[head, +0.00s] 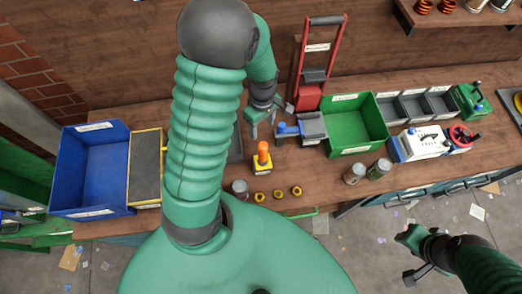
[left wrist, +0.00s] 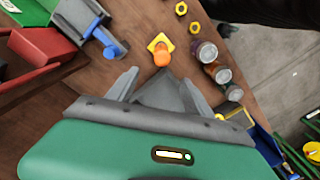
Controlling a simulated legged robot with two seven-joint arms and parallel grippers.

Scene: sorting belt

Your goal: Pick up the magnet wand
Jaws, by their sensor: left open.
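An upright piece with a rounded orange top (head: 263,150) on a yellow square base (head: 262,168) stands on the workbench; it looks like the magnet wand in a stand, but I cannot be sure. In the left wrist view its orange top (left wrist: 162,57) lies just beyond my open fingers. My left gripper (head: 260,124) is open and empty, behind and slightly left of the orange top, apart from it; its spread fingers also show in the left wrist view (left wrist: 161,86). My right gripper (head: 407,236) is at the lower right, off the bench; its finger opening is unclear.
A grey block with a blue knob (head: 288,128) sits close right of my left gripper. A jar (head: 240,187) and yellow nuts (head: 278,195) lie in front. A green bin (head: 352,122), red frame (head: 319,95) and blue bin (head: 93,176) also stand on the bench (head: 325,187).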

